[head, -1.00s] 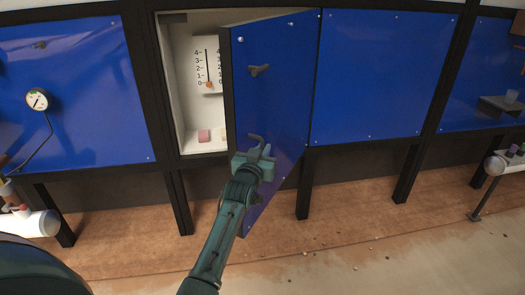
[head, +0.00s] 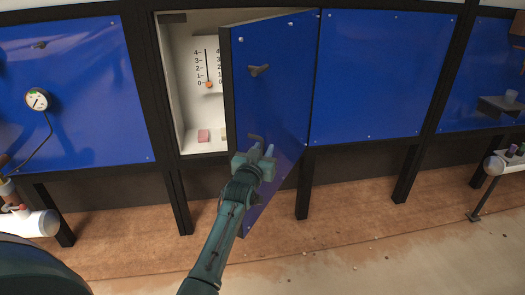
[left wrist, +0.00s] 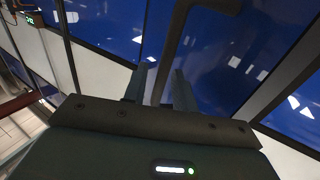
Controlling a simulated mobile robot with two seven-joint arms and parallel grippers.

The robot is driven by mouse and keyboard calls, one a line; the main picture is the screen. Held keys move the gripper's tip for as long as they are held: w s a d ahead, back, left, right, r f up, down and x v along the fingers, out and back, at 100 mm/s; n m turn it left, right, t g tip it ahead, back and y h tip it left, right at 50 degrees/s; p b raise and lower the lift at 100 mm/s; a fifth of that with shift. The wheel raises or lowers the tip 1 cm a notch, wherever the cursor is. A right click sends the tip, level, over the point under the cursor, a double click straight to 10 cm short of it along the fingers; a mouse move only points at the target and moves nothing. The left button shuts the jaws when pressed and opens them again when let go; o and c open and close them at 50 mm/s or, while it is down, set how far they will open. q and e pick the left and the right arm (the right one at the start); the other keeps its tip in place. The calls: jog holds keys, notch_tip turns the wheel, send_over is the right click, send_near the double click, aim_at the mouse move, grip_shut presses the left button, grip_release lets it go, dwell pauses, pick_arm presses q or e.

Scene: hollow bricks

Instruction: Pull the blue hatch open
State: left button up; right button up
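The blue hatch (head: 285,95) stands ajar, hinged on its right side and swung out toward me. It has a dark latch knob (head: 259,70) near the top and a dark handle (head: 255,137) lower down. My left gripper (head: 262,152) is at the lower handle, in front of the hatch. In the left wrist view its two fingers (left wrist: 158,88) are spread apart, and the dark handle bar (left wrist: 176,40) runs between or just beyond them; contact cannot be told. My right gripper is not in view.
The open cabinet (head: 178,90) shows a white interior with a scale (head: 208,70) and a pink block (head: 204,135). A pressure gauge (head: 37,99) is on the left blue panel. Black frame legs stand below; the brown floor (head: 340,230) in front is clear apart from small crumbs.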

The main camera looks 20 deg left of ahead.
pick_arm(q)
jog(key=s+d, duration=0.1)
jog(key=s, duration=0.6)
jog(key=shift+s, duration=0.2)
